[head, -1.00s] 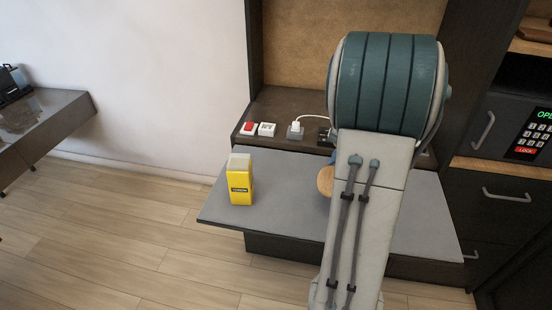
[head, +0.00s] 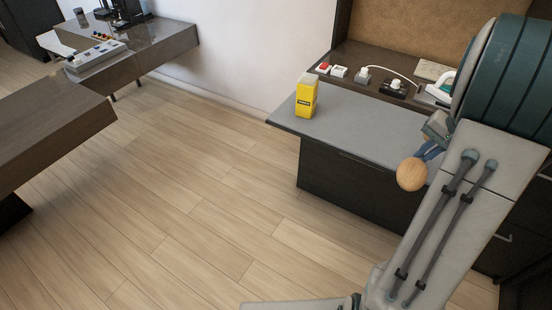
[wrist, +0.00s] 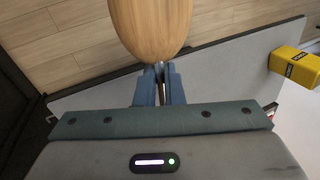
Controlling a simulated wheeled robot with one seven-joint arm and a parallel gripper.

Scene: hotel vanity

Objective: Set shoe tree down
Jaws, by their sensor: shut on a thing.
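The shoe tree's wooden end (head: 411,174) shows in the head view at the right, in front of the grey vanity shelf. In the wrist view the wooden piece (wrist: 151,27) fills the top middle, with a thin metal rod running down from it. My gripper (wrist: 160,72) is shut on the shoe tree at that rod. In the head view my gripper (head: 428,152) is partly hidden by my arm. The rest of the shoe tree is hidden behind the gripper.
A yellow box (head: 306,100) stands at the left end of the grey shelf (head: 350,132). Behind it are a red-topped switch (head: 323,68), plugs and a black socket (head: 393,88). Dark desks (head: 50,125) stand at left. Open wooden floor (head: 200,200) lies between.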

